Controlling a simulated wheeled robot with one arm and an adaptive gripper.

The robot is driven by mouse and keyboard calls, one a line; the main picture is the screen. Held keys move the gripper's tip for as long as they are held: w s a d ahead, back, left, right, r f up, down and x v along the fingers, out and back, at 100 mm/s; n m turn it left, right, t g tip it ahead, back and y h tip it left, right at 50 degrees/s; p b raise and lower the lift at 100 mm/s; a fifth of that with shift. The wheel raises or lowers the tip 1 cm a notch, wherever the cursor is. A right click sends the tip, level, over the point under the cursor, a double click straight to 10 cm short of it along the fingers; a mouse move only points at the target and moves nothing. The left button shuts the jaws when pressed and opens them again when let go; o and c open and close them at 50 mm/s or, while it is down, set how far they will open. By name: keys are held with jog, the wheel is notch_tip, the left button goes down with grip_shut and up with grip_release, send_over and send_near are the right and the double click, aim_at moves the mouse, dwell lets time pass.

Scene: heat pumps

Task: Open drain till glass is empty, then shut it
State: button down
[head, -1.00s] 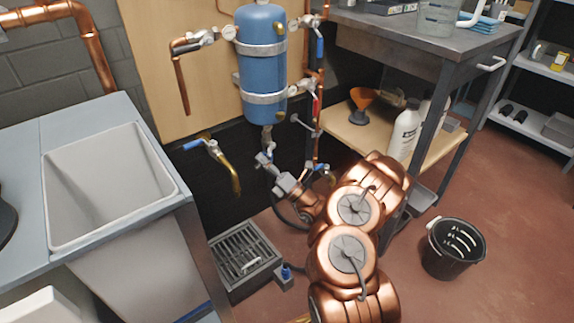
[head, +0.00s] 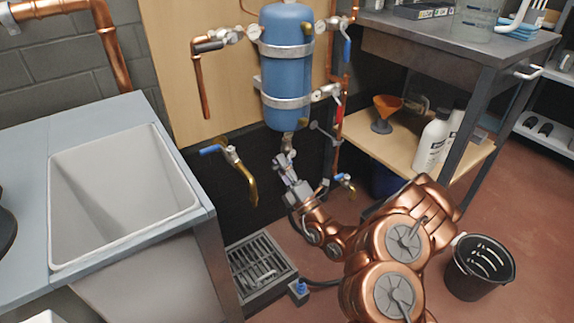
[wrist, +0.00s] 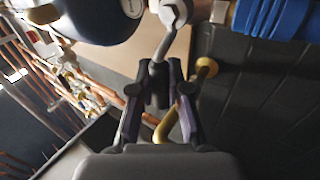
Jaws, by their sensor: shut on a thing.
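The blue vessel (head: 286,75) is strapped to the wooden board in the head view. A drain fitting (head: 289,143) hangs below it. My gripper (head: 288,165) is just under that fitting. In the wrist view my gripper (wrist: 160,92) has its two dark fingers closed around a thin grey lever (wrist: 158,66), which hangs from a pale metal fitting (wrist: 174,12). The lever's lower end is hidden between the fingers. I cannot make out a sight glass or any liquid level.
A floor drain grate (head: 262,268) lies below, and a brass spout with a blue-handled tap (head: 232,160) is left of the gripper. A white sink (head: 125,200) stands left, and a black bucket (head: 480,270) right. A clear jug (head: 480,15) is on the bench.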

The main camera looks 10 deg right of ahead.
jog(key=c, duration=1.4)
grip_release()
jog(key=v, duration=1.2)
